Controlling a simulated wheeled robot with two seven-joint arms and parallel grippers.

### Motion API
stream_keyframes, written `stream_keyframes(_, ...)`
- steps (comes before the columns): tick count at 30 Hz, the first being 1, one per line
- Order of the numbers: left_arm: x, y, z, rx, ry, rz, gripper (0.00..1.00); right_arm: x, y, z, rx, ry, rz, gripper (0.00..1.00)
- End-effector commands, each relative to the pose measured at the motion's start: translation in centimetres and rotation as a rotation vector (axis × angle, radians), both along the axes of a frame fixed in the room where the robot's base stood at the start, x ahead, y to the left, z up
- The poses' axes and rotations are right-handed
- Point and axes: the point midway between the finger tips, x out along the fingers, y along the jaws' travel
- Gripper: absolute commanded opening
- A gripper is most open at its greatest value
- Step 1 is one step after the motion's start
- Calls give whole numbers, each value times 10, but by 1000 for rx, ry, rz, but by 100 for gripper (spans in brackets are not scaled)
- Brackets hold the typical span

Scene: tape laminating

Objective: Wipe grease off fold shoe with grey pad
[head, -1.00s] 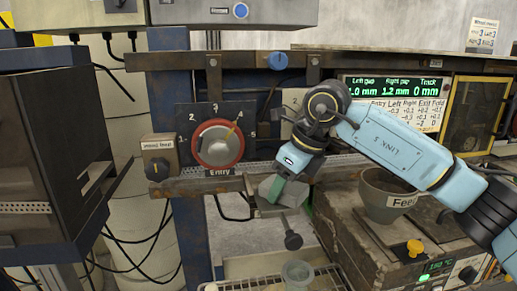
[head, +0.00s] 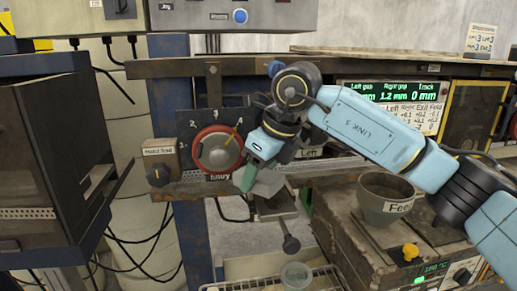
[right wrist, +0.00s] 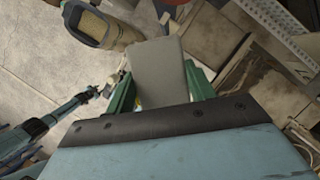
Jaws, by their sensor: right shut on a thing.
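My right gripper (head: 250,174) is in front of the machine's entry end, just right of the red-ringed dial. In the right wrist view its green fingers (right wrist: 159,92) are shut on the grey pad (right wrist: 158,72), a flat slab that sticks out past them. In the head view the pad's grey (head: 268,183) shows beside the green finger. A grey metal bracket, seemingly the fold shoe (head: 277,208), is just below and right of it, partly hidden; I cannot tell whether they touch. No grease can be made out. A blue arm, seemingly my left, shows in the right wrist view, its gripper (right wrist: 108,88) too small to read.
The entry dial (head: 217,151) is close left of the gripper. A cup labelled Feed (head: 385,197) stands on the heater box at right. A small cup (head: 296,274) sits on a wire rack below. A dark cabinet (head: 50,165) stands at left.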

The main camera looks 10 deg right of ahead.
Motion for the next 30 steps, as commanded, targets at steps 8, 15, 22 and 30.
stream_keyframes(8,0,0,19,0,-1,0,36,0,-1,29,1,-2,-3,33)
stream_keyframes(15,1,0,23,0,-1,-1,36,0,-1,36,1,-1,-3,33)
stream_keyframes(22,1,0,22,0,-1,-1,36,0,-1,36,1,-1,-2,33)
stream_keyframes(30,1,0,22,0,-1,-1,36,0,-1,36,0,-1,-3,33)
